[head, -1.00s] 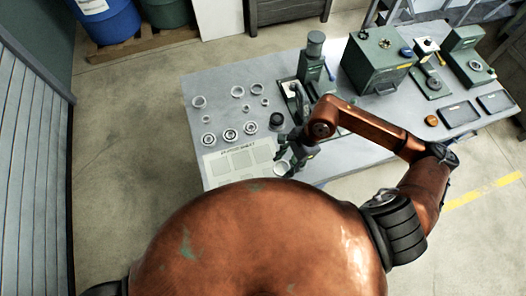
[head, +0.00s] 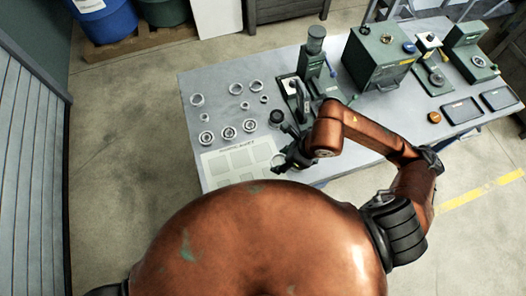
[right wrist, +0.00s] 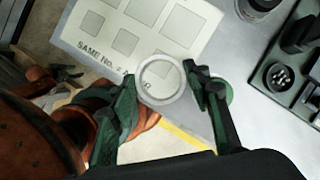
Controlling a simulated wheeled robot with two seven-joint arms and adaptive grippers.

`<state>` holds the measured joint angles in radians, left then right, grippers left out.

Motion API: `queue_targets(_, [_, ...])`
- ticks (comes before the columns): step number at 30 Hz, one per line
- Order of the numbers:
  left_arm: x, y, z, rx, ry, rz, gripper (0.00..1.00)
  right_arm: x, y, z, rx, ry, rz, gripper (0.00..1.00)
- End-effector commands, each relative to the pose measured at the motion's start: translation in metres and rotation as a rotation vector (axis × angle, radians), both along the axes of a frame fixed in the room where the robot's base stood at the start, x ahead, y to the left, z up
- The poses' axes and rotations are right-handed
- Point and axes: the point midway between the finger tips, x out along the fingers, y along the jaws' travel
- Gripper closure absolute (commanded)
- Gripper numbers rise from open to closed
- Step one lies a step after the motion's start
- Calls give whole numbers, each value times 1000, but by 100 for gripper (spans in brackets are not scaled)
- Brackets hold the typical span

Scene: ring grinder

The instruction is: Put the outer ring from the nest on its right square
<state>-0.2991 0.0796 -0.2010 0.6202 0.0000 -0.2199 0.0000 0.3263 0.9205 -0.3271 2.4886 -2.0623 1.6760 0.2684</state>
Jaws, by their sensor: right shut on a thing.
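The outer ring (right wrist: 160,79) is a pale metal ring between the two fingers of my right gripper (right wrist: 164,86) in the right wrist view. The fingers are shut on it. In the head view my right gripper (head: 283,162) is at the right edge of the white sheet (head: 214,167), and the ring is small and partly hidden there. The sheet carries several grey squares (right wrist: 127,41) and shows upside down in the right wrist view. The ring overlaps the sheet's edge in that view; its height is unclear. A green disc (right wrist: 224,91) shows behind one finger. My left gripper is out of view.
Several metal rings (head: 229,132) stand in rows on the grey table (head: 195,82) behind the sheet. A dark round pot (head: 277,117) and a green press (head: 313,62) stand to the right of them. A green machine box (head: 375,62) is farther right.

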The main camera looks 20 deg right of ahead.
Motion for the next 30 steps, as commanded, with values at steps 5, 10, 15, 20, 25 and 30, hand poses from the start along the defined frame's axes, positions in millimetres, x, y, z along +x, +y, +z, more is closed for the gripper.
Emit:
queue_targets(5, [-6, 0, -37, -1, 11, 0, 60, 8, 3, -9, 2, -5, 6, 83])
queue_targets(10, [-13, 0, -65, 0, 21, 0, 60, 13, 4, -12, 0, -3, 6, 83])
queue_targets(15, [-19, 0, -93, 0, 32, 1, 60, 16, 4, -15, -4, 0, 2, 83])
queue_targets(20, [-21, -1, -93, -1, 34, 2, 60, 41, 12, -21, -2, 9, -2, 83])
queue_targets(25, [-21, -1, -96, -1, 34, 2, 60, 72, 20, -48, -2, 10, -3, 83])
queue_targets(30, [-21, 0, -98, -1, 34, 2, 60, 91, 25, -71, -3, 7, -2, 83])
